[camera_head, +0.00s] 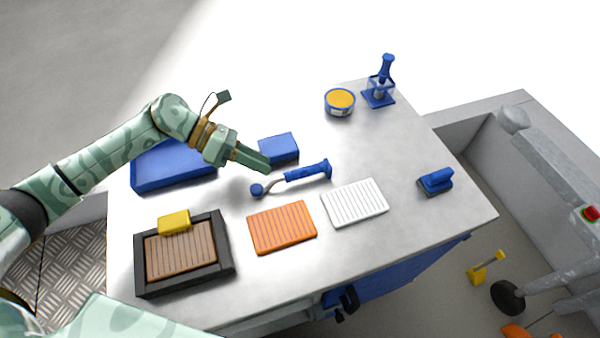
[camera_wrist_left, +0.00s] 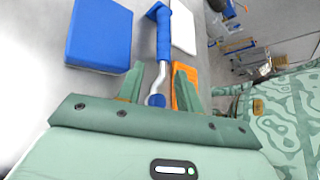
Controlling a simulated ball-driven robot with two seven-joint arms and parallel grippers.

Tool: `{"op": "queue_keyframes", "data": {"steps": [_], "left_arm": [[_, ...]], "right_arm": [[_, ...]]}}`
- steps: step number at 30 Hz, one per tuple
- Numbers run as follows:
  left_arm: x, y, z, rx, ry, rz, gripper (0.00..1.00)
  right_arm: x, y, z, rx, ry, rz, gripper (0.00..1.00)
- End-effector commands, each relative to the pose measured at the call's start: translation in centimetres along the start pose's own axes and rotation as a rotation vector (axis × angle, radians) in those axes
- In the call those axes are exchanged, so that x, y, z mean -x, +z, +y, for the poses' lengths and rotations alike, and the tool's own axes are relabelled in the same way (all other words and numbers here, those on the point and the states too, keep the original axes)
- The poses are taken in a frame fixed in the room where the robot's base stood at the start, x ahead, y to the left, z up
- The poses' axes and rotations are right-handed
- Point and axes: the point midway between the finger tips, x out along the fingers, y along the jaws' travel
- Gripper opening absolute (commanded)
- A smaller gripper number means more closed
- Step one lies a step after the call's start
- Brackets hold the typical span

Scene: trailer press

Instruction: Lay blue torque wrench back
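The blue torque wrench (camera_head: 306,172) lies on the grey workbench, its round blue head (camera_head: 257,190) to the left and its handle to the right. My left gripper (camera_head: 268,166) is near the head end, apparently above the bench. In the left wrist view the gripper (camera_wrist_left: 159,70) has its fingers apart, with nothing held. The wrench (camera_wrist_left: 163,40) shows in the gap there, its metal neck and head between the fingers and its handle pointing away. Whether the fingers touch it, I cannot tell. My right gripper is not in view.
A blue box (camera_head: 279,149) sits just behind the wrench. An orange ribbed mat (camera_head: 282,228) and a white ribbed mat (camera_head: 355,203) lie in front. A black-framed tray (camera_head: 226,262) carries a yellow block (camera_head: 174,222). A blue tray (camera_head: 170,172) is at left.

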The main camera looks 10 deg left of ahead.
Motion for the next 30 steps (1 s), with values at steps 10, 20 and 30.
{"op": "queue_keyframes", "data": {"steps": [10, 20, 30], "left_arm": [[-4.3, 0.5, -0.4, -0.002, -0.004, -0.001, 0.35], [-6.2, 0.5, -0.3, 0.0, 0.001, 0.001, 0.35], [-6.1, 0.5, -0.3, -0.001, 0.001, 0.001, 0.0]], "right_arm": [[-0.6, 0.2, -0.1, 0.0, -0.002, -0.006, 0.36], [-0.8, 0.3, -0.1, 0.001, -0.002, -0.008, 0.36], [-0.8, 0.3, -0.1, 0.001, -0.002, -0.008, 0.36]]}}
